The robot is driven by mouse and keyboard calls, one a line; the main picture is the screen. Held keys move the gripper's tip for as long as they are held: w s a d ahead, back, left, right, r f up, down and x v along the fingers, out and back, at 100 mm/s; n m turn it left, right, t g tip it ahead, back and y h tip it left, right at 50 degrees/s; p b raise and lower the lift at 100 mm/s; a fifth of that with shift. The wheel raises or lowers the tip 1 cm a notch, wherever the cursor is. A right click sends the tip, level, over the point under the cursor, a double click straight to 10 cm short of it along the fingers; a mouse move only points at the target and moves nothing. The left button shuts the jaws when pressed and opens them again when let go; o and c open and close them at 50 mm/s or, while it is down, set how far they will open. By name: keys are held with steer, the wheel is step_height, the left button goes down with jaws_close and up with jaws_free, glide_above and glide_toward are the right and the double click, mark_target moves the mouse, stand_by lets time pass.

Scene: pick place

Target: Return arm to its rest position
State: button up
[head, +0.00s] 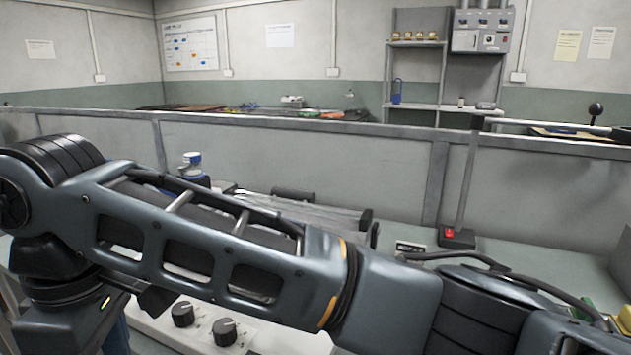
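My arm crosses the lower part of the head view from the left edge to the bottom right corner. Its end runs out of the frame at the lower right, so my gripper is not in view. I cannot see whether it holds anything. The arm hides much of the bench surface (545,262) behind it.
A control panel (265,338) with black knobs lies below my arm. A blue-capped bottle (192,160) stands behind the arm. Yellow and green items (622,318) sit at the right edge. A grey partition (290,155) backs the bench.

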steer(key=s+a+f+m+g+y+p, duration=0.1)
steer(key=s+a+f+m+y, duration=0.4)
steer(key=y, duration=0.4)
steer(key=s+d+f+m+t+h+p, duration=0.1)
steer(key=s+d+f+m+t, duration=0.15)
steer(key=d+m+t, duration=0.45)
steer(key=s+d+f+m+t+h+p, duration=0.1)
steer(key=s+d+f+m+t, duration=0.2)
steer(key=d, duration=0.9)
steer(key=s+d+f+m+t+h, duration=0.1)
steer(key=d+f+m+t, duration=0.35)
steer(key=d, duration=0.45)
steer(key=s+d+r+t+h, duration=0.1)
steer(key=s+d+r+h, duration=0.2)
steer(key=s+d, duration=0.5)
steer(key=s+d+r+h+p, duration=0.1)
steer(key=s+d+r+h, duration=0.3)
steer(key=d, duration=0.9)
steer(key=s+r, duration=0.2)
steer(key=s, duration=0.2)
steer(key=shift+s+t, duration=0.15)
steer(key=shift+t, duration=0.2)
steer(key=shift+f, duration=0.15)
